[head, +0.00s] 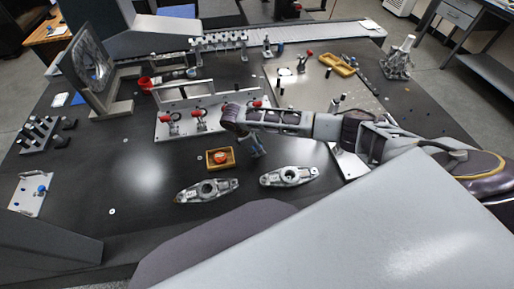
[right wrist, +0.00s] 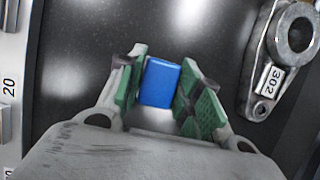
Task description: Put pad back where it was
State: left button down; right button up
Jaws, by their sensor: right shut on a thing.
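A small blue pad (right wrist: 159,82) sits between the green-faced fingers of my right gripper (right wrist: 160,88) in the right wrist view. The gripper is shut on it, over the dark table top. In the head view my right gripper (head: 258,150) points down near the table's middle, just right of a small yellow tray with a red piece in it. The pad cannot be made out there. My left gripper is not in view.
Two grey metal castings (head: 207,190) (head: 289,176) lie in front of the gripper; one marked 302 (right wrist: 270,78) shows in the wrist view. The yellow tray (head: 232,164) is close by. A clamp fixture plate (head: 178,133) stands behind.

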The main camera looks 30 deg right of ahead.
jog(key=shift+f, duration=0.1)
jog(key=o, duration=0.9)
jog(key=v, duration=1.2)
